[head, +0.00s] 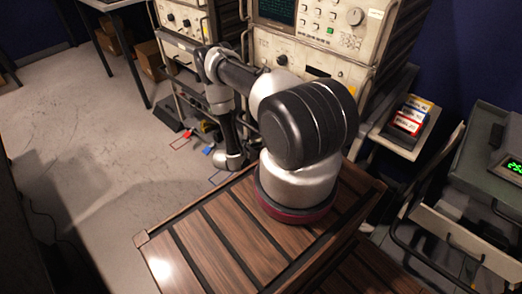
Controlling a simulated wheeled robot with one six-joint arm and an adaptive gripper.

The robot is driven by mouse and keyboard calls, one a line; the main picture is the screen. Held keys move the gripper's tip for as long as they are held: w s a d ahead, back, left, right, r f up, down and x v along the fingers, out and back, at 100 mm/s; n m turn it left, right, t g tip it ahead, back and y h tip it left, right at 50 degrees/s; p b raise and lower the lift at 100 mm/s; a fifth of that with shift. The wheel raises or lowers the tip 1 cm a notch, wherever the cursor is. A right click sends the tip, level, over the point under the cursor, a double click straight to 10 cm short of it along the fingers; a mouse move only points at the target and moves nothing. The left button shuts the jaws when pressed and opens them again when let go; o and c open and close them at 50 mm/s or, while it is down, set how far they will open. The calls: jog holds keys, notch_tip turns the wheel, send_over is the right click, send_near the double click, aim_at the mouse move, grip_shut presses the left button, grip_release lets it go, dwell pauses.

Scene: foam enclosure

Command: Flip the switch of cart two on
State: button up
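Two carts with beige instruments stand at the back. The left cart (183,18) carries a panel with knobs. The right cart (327,37) carries a unit with a dark green screen (277,11), knobs and small buttons, above a second beige unit. I cannot read which one is cart two, and I cannot make out its switch. My arm rises from the wooden deck, reaches toward the carts and bends down in front of them. I cannot make out my gripper or its fingers at the arm's far end.
A shelf with red, blue and yellow labelled items (409,117) is at the right. Beyond it stands a grey case with a green display (513,167). A dark table (108,6) and cardboard boxes (150,58) are at the back left. The grey floor (75,130) at left is open.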

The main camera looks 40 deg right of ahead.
dwell(0.3)
jog(key=v, duration=1.2)
